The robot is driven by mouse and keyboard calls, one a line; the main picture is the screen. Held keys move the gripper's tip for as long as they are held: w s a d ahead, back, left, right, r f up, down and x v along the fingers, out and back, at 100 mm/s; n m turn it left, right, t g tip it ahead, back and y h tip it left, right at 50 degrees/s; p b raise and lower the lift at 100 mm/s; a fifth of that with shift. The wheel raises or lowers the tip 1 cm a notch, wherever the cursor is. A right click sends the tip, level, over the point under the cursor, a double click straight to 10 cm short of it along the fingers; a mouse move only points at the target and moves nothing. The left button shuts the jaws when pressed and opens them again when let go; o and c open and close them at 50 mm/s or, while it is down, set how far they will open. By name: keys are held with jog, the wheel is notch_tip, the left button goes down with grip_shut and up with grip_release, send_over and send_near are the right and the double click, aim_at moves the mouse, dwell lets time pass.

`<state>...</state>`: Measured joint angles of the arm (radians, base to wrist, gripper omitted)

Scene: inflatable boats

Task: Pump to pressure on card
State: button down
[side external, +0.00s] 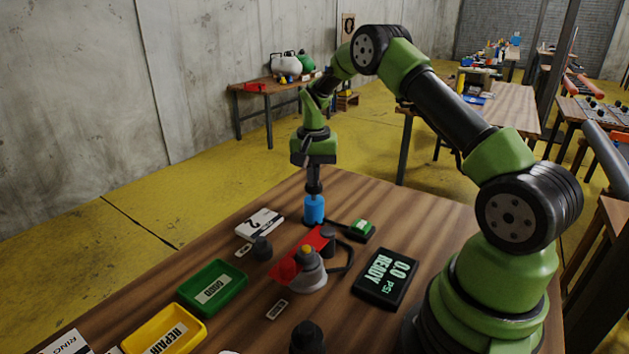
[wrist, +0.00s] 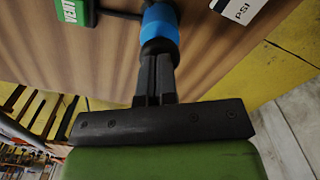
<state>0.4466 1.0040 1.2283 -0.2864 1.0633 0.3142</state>
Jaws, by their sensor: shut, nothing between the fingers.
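A blue cylinder (side external: 313,210) with a black top stands on the table near its far edge. My gripper (side external: 314,190) points down right over it with its fingers shut and empty. In the wrist view the shut fingertips (wrist: 157,60) meet or nearly meet the black top of the blue cylinder (wrist: 160,22); I cannot tell if they press on it. A white card with a 2 (side external: 260,223) lies to its left; its PSI print shows in the wrist view (wrist: 239,9). A black display (side external: 386,278) reads 0.0 PSI READY. A green vent button (side external: 361,227) sits right of the cylinder.
A red sheet (side external: 316,238) lies by a grey-white fitting with a yellow top (side external: 307,273), joined to a dark hose. Green (side external: 212,288) and yellow (side external: 165,330) trays are at front left; the front right holds my base.

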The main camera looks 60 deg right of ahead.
jog(key=shift+f, duration=0.75)
jog(key=shift+r, duration=2.05)
jog(key=shift+f, duration=2.1)
jog(key=shift+r, duration=2.1)
